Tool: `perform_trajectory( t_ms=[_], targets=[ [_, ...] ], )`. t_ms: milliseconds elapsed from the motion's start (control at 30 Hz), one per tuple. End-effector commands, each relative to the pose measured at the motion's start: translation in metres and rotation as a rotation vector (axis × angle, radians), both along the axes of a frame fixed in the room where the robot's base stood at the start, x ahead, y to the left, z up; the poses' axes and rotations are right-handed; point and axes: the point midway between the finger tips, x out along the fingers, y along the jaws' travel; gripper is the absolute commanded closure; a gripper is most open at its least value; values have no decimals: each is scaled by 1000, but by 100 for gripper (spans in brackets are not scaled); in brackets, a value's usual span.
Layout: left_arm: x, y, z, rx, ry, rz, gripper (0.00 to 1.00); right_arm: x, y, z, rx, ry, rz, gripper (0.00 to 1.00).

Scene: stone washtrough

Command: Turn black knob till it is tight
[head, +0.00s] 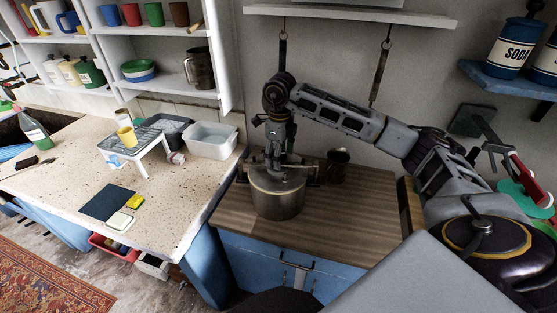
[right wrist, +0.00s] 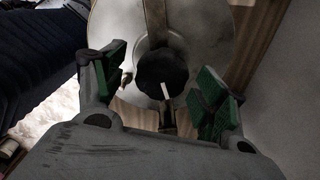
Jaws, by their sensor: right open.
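The black knob (right wrist: 163,74) sits at the centre of the lid of a metal pot, with a white mark on it. The pot (head: 277,203) stands on the wooden counter in the head view; its lid (right wrist: 110,20) fills the upper part of the right wrist view. A metal bar (right wrist: 155,22) crosses the lid to the knob. My right gripper (right wrist: 160,86) is open, its green-padded fingers on either side of the knob with gaps to it. In the head view it points down over the pot (head: 276,158). My left gripper is not in view.
A dark mug (head: 338,165) stands right of the pot on the wooden counter (head: 335,215). A speckled counter to the left holds a white tub (head: 211,140), a small rack (head: 137,148) and a bottle (head: 35,130). Hooks (head: 380,68) hang under the shelf behind my arm.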

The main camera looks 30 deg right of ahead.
Motion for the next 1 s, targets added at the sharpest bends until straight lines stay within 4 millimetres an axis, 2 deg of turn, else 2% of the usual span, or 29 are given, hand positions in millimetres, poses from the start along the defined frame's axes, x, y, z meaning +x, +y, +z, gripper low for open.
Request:
perform_trajectory(
  t_ms=[1000],
  targets=[
    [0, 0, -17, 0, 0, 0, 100, 0, 0, 0, 0, -1, 595, 28]
  ],
)
